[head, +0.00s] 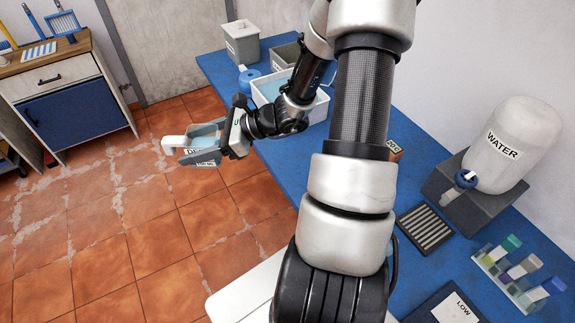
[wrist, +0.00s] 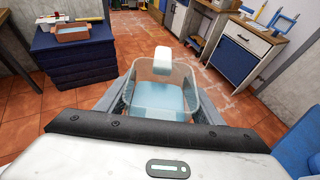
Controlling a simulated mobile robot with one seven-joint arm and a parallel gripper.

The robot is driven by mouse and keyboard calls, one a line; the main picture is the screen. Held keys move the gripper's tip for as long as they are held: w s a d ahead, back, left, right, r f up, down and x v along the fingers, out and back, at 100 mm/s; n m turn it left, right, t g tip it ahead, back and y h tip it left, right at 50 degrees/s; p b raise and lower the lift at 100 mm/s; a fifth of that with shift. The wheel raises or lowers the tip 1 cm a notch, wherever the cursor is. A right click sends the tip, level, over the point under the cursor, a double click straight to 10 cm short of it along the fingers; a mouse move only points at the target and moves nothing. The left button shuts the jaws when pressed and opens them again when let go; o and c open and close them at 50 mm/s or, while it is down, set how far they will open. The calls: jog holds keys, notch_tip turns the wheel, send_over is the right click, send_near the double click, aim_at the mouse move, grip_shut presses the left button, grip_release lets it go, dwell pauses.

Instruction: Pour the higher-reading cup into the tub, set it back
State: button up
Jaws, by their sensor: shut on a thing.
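My gripper (head: 212,140) is shut on a clear cup (head: 190,147) with a white handle and a dark-lettered label. It holds the cup off the table's left edge, above the tiled floor. In the wrist view the cup (wrist: 160,98) sits between the two fingers, with pale blue liquid in it and its handle on the far side. It looks roughly upright. The tub (head: 262,98) is a white open box with blue liquid, on the blue table to the right of my gripper. My arm hides part of it. No second cup is visible.
The blue table (head: 385,240) also bears a water dispenser (head: 512,140), a slotted dark tray (head: 425,229), a rack of coloured tubes (head: 518,275) and a card marked LOW (head: 455,308). Open floor surrounds the cup.

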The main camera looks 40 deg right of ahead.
jog(key=s+d+f+m+t+h+b, duration=0.2)
jog(key=s+d+f+m+h+b, duration=0.1)
jog(key=d, duration=0.7)
jog(key=s+d+f+m+t+h+b, duration=0.1)
jog(key=s+d+f+m+h+b, duration=0.2)
jog(key=d, duration=0.7)
jog(key=s+d+f+m+t+h+b, duration=0.2)
jog(key=s+d+m+h+b, duration=0.3)
jog(key=d, duration=0.5)
jog(key=shift+s+d+f+t, duration=0.15)
jog(key=shift+d+f+t, duration=0.15)
jog(key=shift+d+f, duration=0.1)
notch_tip(320, 180, down, 10)
jog(key=b, duration=0.2)
jog(key=shift+a+r+b, duration=0.1)
jog(key=shift+r+b, duration=0.05)
jog(key=shift+b, duration=0.15)
jog(key=shift+f, duration=0.25)
jog(key=o, duration=1.2)
jog(key=shift+c, duration=0.2)
